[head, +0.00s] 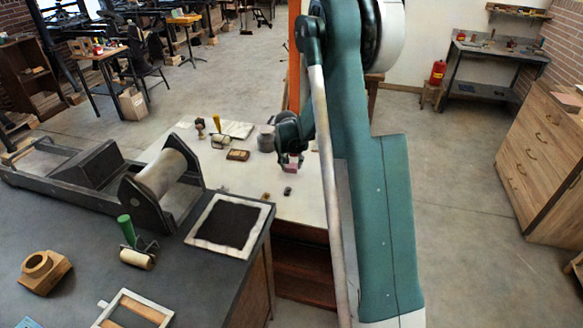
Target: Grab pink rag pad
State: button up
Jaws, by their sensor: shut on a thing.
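My gripper (291,160) is over the white tabletop, at the end of my green arm. A small pink pad (292,169) shows between its fingertips, and the gripper is shut on it. The pad is small in this view. I cannot tell whether it touches the tabletop or hangs just above it. The upper part of the pad is hidden by the fingers.
On the white table (303,207) are a dark small piece (288,191), a brown block (238,155), a grey cylinder (266,139) and a yellow-handled tool (216,125). The dark bench (185,282) in front bears a roller press (161,178) and a green-handled roller (127,230).

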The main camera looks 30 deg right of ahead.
aim_at(292, 165)
notch_tip(292, 165, up, 8)
jog(key=shift+f+p, duration=0.25)
jog(key=shift+p, duration=0.25)
